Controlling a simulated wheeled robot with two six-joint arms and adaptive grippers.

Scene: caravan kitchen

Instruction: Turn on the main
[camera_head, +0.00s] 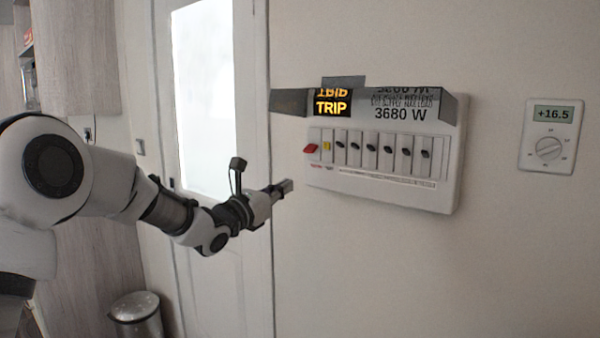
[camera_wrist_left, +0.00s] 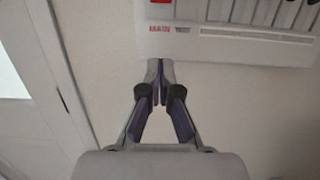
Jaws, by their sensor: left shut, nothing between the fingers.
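The white breaker panel (camera_head: 448,185) hangs on the wall in the head view. Its display (camera_head: 333,107) reads "TRIP" in orange, with "3680 W" beside it. My left gripper (camera_head: 287,186) is shut and empty, just left of and below the panel's lower left corner. In the left wrist view the shut fingertips (camera_wrist_left: 160,66) point up toward the red "MAIN" label (camera_wrist_left: 160,29). The right gripper is not in view.
A thermostat (camera_head: 549,137) reading +16.5 is on the wall to the right. A white door (camera_head: 254,250) with a bright glass pane stands behind my left arm. A metal bin (camera_head: 137,312) is at the lower left. The wall below the panel is clear.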

